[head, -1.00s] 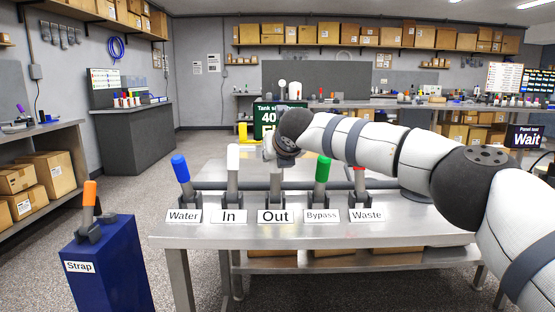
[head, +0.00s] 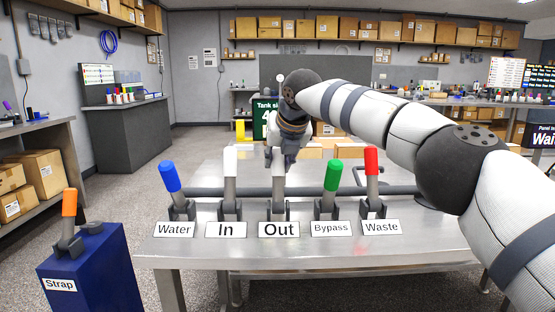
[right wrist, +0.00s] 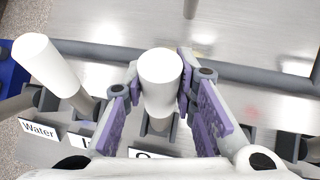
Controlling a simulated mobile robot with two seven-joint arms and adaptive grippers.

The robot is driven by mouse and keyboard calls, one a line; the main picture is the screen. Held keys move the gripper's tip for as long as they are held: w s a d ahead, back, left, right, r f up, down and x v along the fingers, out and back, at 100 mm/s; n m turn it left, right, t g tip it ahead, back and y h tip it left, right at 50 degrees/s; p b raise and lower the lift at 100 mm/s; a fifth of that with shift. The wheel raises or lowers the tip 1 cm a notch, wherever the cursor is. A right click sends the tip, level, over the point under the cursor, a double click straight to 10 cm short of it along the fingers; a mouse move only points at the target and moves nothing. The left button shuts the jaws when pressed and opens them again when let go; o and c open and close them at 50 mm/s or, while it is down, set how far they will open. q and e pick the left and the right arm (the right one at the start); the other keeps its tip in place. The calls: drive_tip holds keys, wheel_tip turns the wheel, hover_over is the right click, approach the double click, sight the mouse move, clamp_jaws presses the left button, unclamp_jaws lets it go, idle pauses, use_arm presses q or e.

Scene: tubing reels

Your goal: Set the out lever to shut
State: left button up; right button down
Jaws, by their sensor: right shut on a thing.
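The out lever stands upright behind the "Out" label (head: 279,230) on the metal bench, in the middle of the row. Its white handle (right wrist: 160,80) is between the purple-padded fingers of my right gripper (right wrist: 160,88), which is shut on it. In the head view my right gripper (head: 279,160) hides most of that handle; only the lower stem (head: 279,190) shows. The in lever (head: 230,168), white and upright, is just to the left. My left gripper is not in view.
The blue water lever (head: 170,177) is at the left of the row. The green bypass lever (head: 332,176) and red waste lever (head: 371,163) are at the right. A grey bar (head: 300,191) runs behind the levers. A blue strap box (head: 95,270) with an orange lever stands at the left.

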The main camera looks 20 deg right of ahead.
drive_tip(key=c, duration=1.3)
unclamp_jaws()
drive_tip(key=shift+f, duration=0.1)
drive_tip(key=v, duration=1.2)
